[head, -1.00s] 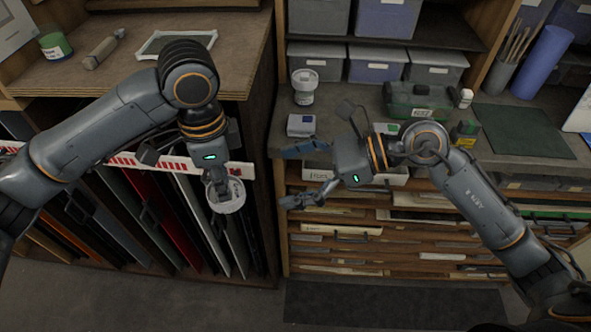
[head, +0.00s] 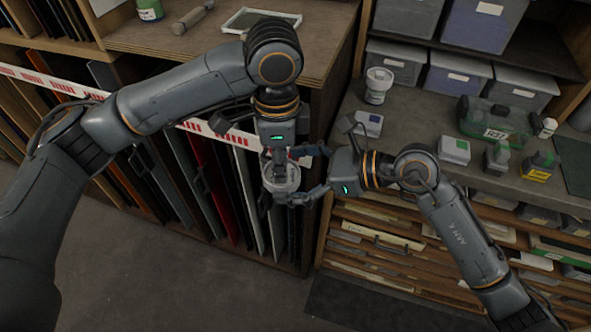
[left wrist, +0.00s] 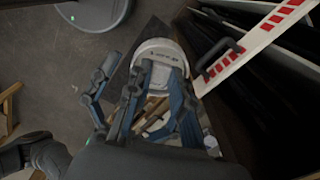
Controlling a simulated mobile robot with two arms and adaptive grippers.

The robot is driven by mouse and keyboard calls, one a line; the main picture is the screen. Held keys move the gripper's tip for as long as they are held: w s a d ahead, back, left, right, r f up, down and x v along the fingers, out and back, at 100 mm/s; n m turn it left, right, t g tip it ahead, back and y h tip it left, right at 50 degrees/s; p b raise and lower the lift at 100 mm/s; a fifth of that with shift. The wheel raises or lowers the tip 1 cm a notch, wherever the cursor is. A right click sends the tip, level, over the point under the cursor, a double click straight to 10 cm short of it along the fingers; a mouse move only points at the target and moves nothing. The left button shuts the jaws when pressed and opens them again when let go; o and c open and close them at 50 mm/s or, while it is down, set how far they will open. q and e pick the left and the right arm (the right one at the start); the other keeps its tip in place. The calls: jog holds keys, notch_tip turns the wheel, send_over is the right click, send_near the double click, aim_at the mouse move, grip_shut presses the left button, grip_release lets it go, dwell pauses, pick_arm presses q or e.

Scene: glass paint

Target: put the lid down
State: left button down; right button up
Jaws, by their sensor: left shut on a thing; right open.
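My left gripper (head: 279,160) is shut on a white round piece, which I take as the lid (head: 282,180). It holds it in the air in front of the rack of upright panels. In the left wrist view the lid (left wrist: 160,50) sits at the fingertips with small dark print on its face. My right gripper (head: 302,176) is open, its fingers pointing left, one above and one below the lid's right side. Whether they touch it cannot be told. A white jar (head: 378,86) stands upright on the right counter.
Small boxes (head: 369,124), bottles (head: 498,157) and a green clear case (head: 492,120) stand on the right counter. A framed screen (head: 261,21) lies on the left bench. A red-and-white strip (head: 50,83) crosses the panel rack.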

jog(key=c, duration=1.2)
pick_arm(q)
jog(key=c, duration=1.1)
grip_release()
